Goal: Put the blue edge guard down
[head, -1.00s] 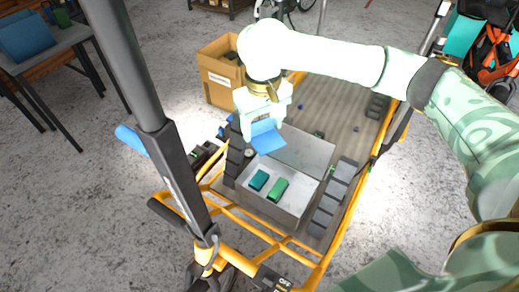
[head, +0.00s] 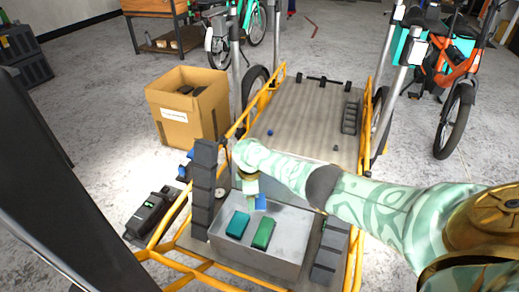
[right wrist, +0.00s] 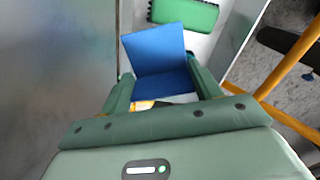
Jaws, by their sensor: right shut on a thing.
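The blue edge guard (right wrist: 155,50) is a bent, L-shaped piece held between the fingers of my right gripper (right wrist: 163,88) in the right wrist view. In the head view the guard (head: 261,202) shows small below my right gripper (head: 252,188), at the far part of the open grey metal box (head: 286,257). I cannot tell whether it touches the box floor. A teal block (head: 237,224) and a green block (head: 263,233) lie in the box. The green block (right wrist: 184,13) also shows beyond the guard in the right wrist view. My left gripper is out of view.
The box stands in an orange-framed cargo bike bed (head: 310,108). Dark stacked pieces (head: 203,190) rise left of the box, and dark blocks (head: 331,250) lie to its right. A cardboard box (head: 188,112) stands on the floor at the left. The far bed is mostly clear.

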